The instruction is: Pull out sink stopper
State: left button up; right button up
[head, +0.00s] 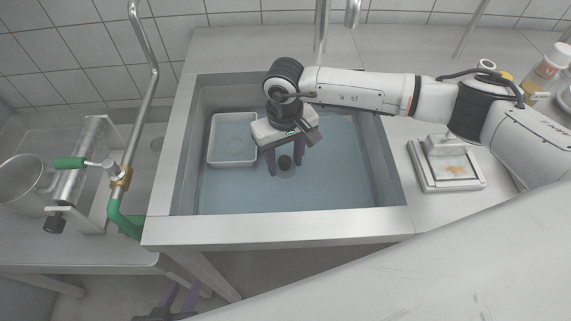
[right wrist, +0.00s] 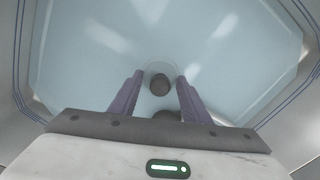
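The sink stopper (head: 285,162) is a small dark round knob near the middle of the sink floor, under bluish water. In the right wrist view, the stopper (right wrist: 160,84) shows just beyond the fingertips, with a faint round outline around it. My right gripper (head: 286,170) reaches down into the sink, open, its purple fingers on either side of the knob in the picture. In its wrist view the right gripper (right wrist: 160,80) holds nothing; I cannot tell its exact height above the stopper. My left gripper (head: 180,295) is low in front of the sink, open and empty.
The steel sink (head: 280,222) holds a pale tray (head: 211,158) at its left. A pot (head: 25,182) and a pipe with a green-handled valve (head: 110,168) stand left. A small scale-like device (head: 465,183) and bottles (head: 549,68) are on the right counter.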

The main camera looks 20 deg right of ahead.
aim_at(285, 159)
jog(key=c, duration=0.5)
jog(key=shift+r, duration=0.15)
jog(key=shift+r, duration=0.5)
dwell(0.4)
jog(key=shift+r+p, duration=0.85)
jog(key=shift+r, duration=1)
